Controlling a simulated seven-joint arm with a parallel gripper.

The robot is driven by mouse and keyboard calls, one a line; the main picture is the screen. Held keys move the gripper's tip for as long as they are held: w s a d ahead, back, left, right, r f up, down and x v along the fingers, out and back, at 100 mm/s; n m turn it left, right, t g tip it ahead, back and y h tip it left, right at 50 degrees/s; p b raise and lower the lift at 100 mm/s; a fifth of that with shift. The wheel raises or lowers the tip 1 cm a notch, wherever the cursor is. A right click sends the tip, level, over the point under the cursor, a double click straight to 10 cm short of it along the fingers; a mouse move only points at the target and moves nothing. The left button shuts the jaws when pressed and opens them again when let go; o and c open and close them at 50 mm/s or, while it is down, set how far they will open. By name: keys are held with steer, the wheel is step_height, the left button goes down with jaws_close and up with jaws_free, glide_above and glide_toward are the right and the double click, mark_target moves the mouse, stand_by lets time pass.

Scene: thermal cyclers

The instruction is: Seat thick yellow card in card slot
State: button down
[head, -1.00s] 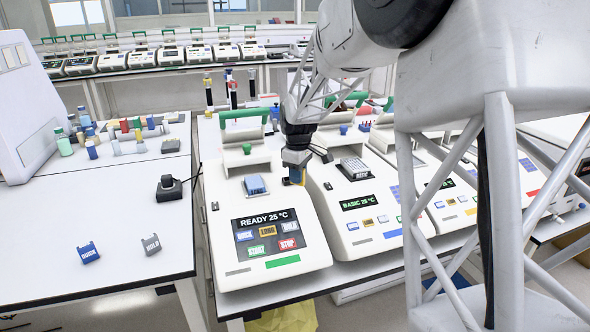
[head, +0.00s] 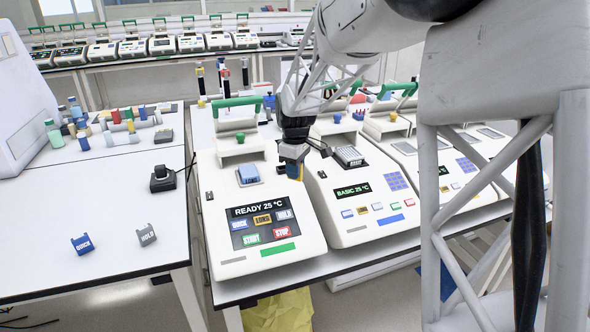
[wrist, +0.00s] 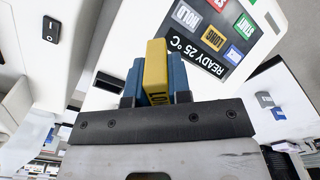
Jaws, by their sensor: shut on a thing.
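My gripper (head: 294,172) is shut on the thick yellow card, above the right edge of the nearest thermal cycler (head: 215,230). In the wrist view the card (wrist: 156,65) stands upright between the blue finger pads, with dark lettering on its lower part. Its far end sticks out beyond the pads. A similar one (wrist: 50,28) shows on a white surface in the wrist view. The card is clear of both.
The nearest cycler's screen (head: 262,219) reads READY 25 °C. A second cycler (head: 350,235), reading BASIC 25 °C, stands close on the right. A blue card (head: 82,244) and a grey card (head: 146,235) lie on the left table, near a black device (head: 163,179).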

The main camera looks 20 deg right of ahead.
steer(key=shift+w, duration=0.1)
steer(key=w+d+r+n, duration=0.2)
steer(key=w+n, duration=0.7)
steer(key=w, duration=0.6)
steer(key=shift+w, duration=0.3)
steer(key=shift+f, duration=0.2)
steer(key=shift+f, duration=2.7)
steer(key=shift+f, duration=1.2)
stand_by(0.3)
steer(key=shift+r, duration=0.55)
steer(key=shift+r, duration=0.25)
stand_by(0.9)
